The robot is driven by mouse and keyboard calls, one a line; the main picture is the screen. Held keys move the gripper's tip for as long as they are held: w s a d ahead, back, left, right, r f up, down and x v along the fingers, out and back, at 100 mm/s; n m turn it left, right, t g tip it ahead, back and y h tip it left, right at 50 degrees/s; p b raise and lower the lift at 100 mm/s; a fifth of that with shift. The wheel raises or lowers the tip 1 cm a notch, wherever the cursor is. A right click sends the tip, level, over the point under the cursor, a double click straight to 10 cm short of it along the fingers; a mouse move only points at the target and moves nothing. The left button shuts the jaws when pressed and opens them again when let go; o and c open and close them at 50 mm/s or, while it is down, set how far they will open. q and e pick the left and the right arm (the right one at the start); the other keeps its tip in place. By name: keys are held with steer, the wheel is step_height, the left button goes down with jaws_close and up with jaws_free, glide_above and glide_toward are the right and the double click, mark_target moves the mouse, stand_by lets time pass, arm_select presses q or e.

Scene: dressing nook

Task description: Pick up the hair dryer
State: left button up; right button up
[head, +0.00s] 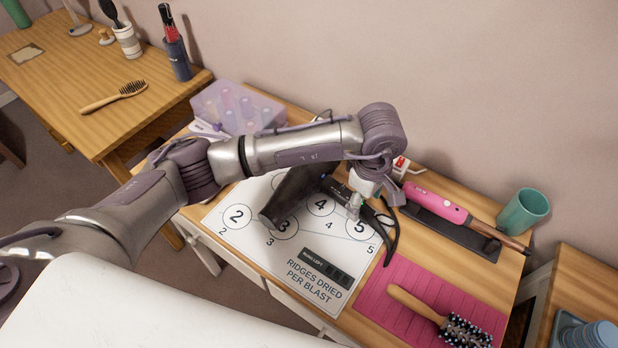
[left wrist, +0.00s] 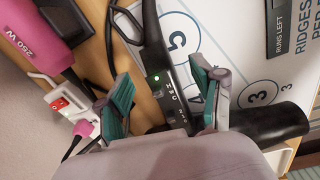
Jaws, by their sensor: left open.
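The black hair dryer (head: 285,203) lies on the white numbered sheet on the table, partly hidden under my left arm in the head view. Its barrel (left wrist: 272,124) shows at the right of the left wrist view. Its handle, with switches and a small green light, runs between the fingers of my left gripper (left wrist: 165,94). The gripper is open, with one finger on each side of the handle and visible gaps. In the head view the left gripper (head: 373,198) points down over the handle. My right gripper is in neither view.
A pink hot tool (head: 440,203) rests on a dark stand behind. A power strip (left wrist: 62,103) with a red switch sits near the wall. A hairbrush (head: 425,308) lies on a pink mat (head: 385,296). A teal cup (head: 523,211) and a clear box (head: 237,108) stand at the sides.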

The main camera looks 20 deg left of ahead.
mark_target(364, 207)
arm_select(q)
step_height(364, 207, down, 4)
steer(key=shift+w+d+r, duration=0.1)
steer(key=shift+r, duration=0.15)
steer(key=shift+r, duration=0.1)
jaws_close()
